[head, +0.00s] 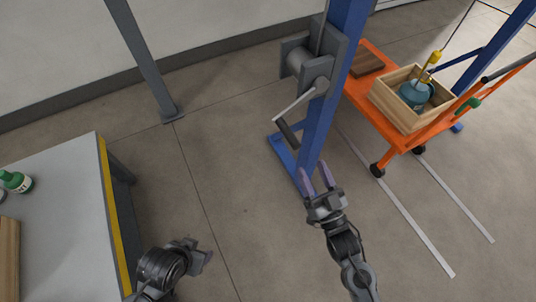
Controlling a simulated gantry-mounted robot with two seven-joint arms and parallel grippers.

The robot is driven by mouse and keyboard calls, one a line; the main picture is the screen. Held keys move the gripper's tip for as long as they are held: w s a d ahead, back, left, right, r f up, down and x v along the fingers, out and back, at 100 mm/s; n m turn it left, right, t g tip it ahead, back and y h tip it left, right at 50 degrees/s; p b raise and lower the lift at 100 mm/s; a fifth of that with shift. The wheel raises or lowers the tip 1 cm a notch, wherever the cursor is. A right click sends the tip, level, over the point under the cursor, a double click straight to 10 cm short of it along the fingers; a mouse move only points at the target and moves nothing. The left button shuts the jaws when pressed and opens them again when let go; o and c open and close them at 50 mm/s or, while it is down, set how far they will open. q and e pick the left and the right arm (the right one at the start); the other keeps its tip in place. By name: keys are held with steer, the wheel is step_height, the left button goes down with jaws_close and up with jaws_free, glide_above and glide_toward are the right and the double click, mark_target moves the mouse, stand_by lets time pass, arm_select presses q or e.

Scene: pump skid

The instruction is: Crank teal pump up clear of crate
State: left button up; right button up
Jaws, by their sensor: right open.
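The teal pump (415,95) sits inside a wooden crate (397,106), its lower part hidden by the crate walls. A yellow hook block (431,65) hangs on a cable just above the pump; I cannot tell whether it is attached. A grey winch (306,62) is mounted on the blue post, with a crank arm ending in a dark handle (288,133) that points down. My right gripper (316,178) is open and empty, below and right of the handle, apart from it. My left gripper (207,256) is at the lower left, beside the table; its jaws are not clear.
The crate stands on an orange cart (404,139) with dark wheels, near two floor rails (405,215). The blue post (318,132) rises from a blue foot. A grey table (62,215) with a yellow edge and a green bottle (16,181) is at left. The middle floor is clear.

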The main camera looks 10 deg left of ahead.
step_height(320, 180, down, 5)
steer(key=w+a+n+y+b, duration=0.1)
steer(key=w+b, duration=0.1)
steer(key=b, duration=0.8)
glide_toward(287, 128)
steer(key=x, duration=0.6)
steer(key=shift+w+a, duration=0.15)
steer(key=shift+w, duration=0.15)
arm_select(q)
step_height(287, 128, down, 12)
steer(key=shift+s+a, duration=0.15)
steer(key=shift+a, duration=0.1)
arm_select(e)
steer(key=shift+c, duration=0.5)
steer(key=shift+c, duration=1.1)
jaws_close()
